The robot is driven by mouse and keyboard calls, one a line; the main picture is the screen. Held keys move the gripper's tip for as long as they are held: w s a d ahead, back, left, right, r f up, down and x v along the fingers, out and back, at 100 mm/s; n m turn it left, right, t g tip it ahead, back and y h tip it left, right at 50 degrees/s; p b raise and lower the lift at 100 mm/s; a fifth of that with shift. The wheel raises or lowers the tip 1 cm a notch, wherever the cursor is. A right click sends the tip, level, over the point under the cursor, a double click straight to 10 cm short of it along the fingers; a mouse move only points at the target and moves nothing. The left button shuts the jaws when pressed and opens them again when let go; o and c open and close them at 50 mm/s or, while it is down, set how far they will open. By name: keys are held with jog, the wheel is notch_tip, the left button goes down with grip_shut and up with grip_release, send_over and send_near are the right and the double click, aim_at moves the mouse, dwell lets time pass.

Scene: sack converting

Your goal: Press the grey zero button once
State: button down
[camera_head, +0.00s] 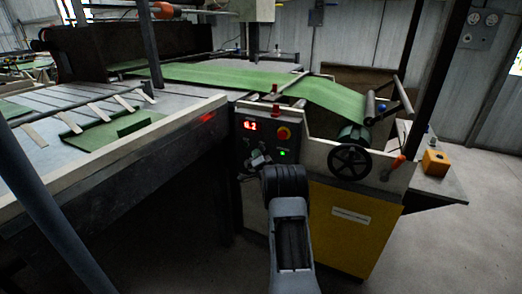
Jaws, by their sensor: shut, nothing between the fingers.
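The control panel (267,130) is on the dark end face of the machine. It has a red lit display (250,125), a red stop knob on a yellow base (284,132) and a small green light (282,153). My gripper (257,155) is shut and empty, in front of the panel's lower left part, below the display. I cannot make out the grey zero button; my gripper covers part of that area. Whether the fingertips touch the panel cannot be told.
A black handwheel (350,161) and a yellow cabinet (340,228) stand right of my arm. Green sack material (230,76) runs over the machine. The slatted table (75,110) extends left. A yellow box (435,162) sits on a side shelf. Open floor lies at right.

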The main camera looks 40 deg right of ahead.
jog(key=shift+w+d+f+b, duration=0.1)
jog(key=shift+d+b, duration=0.1)
jog(key=shift+b, duration=0.1)
dwell(0.6)
jog(key=shift+w+d, duration=0.1)
jog(key=shift+d, duration=0.05)
jog(key=shift+w+d+b, duration=0.2)
jog(key=shift+d+b, duration=0.2)
dwell(0.8)
jog(key=shift+s+a, duration=0.1)
jog(key=shift+a, duration=0.05)
jog(key=shift+s+a, duration=0.3)
jog(key=shift+a, duration=0.3)
jog(key=shift+b, duration=0.3)
jog(key=shift+s+a+b, duration=0.15)
jog(key=shift+s+a, duration=0.25)
jog(key=shift+a, duration=0.35)
jog(key=shift+s+a+b, duration=0.2)
jog(key=shift+s+a, duration=0.2)
jog(key=shift+a, duration=0.3)
jog(key=shift+s+a+b, duration=0.15)
jog(key=shift+s+a, duration=0.25)
jog(key=shift+a, duration=0.35)
